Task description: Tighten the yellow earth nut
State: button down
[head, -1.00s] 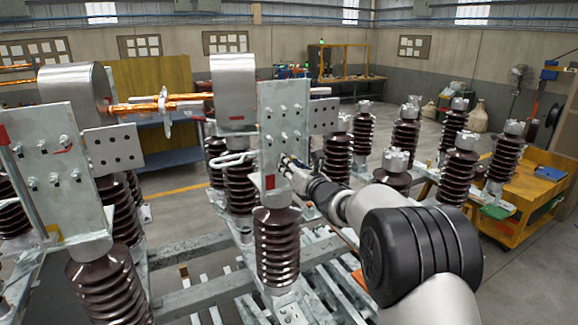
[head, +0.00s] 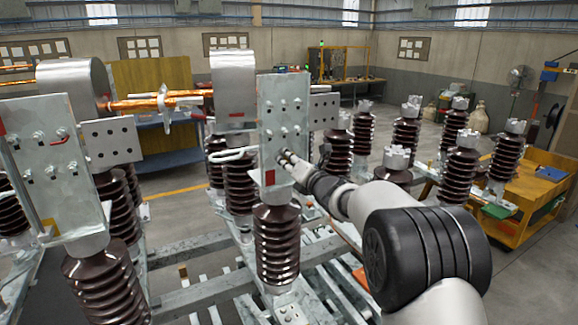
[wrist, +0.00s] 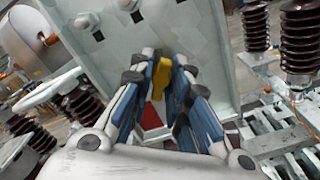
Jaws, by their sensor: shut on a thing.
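The yellow earth nut (wrist: 161,76) sits at the front of a grey metal plate in the wrist view, between the blue-padded fingers of my gripper (wrist: 166,84). My gripper is shut on it. In the head view my gripper (head: 283,156) meets the lower part of the upright plate (head: 270,105), just above a red patch (head: 270,177). The nut itself is hidden there by the gripper. The finger pads cover part of the nut's sides in the wrist view.
The plate carries several silver bolts (wrist: 86,20) above the nut. A brown ribbed insulator (head: 276,245) stands below the plate. A white bent rod (head: 228,154) lies left of the gripper. More insulators (head: 459,165) stand to the right, near an orange bench (head: 525,220).

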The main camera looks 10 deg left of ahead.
jog(key=m+b, duration=0.1)
jog(key=m, duration=0.1)
jog(key=shift+m, duration=0.4)
jog(key=m, duration=0.3)
jog(key=shift+m, duration=0.3)
jog(key=m+p, duration=0.1)
jog(key=m, duration=0.5)
jog(key=shift+r, duration=0.2)
jog(key=m+p, duration=0.1)
jog(key=m, duration=0.3)
jog(key=shift+p, duration=0.3)
jog(key=m+p, duration=0.1)
jog(key=m, duration=0.2)
jog(key=shift+r+m, duration=0.1)
jog(key=shift+m, duration=0.2)
jog(key=m+p, duration=0.2)
jog(key=m, duration=0.1)
jog(key=shift+m, duration=0.3)
jog(key=shift+m+p, duration=0.7)
jog(key=shift+m, duration=0.8)
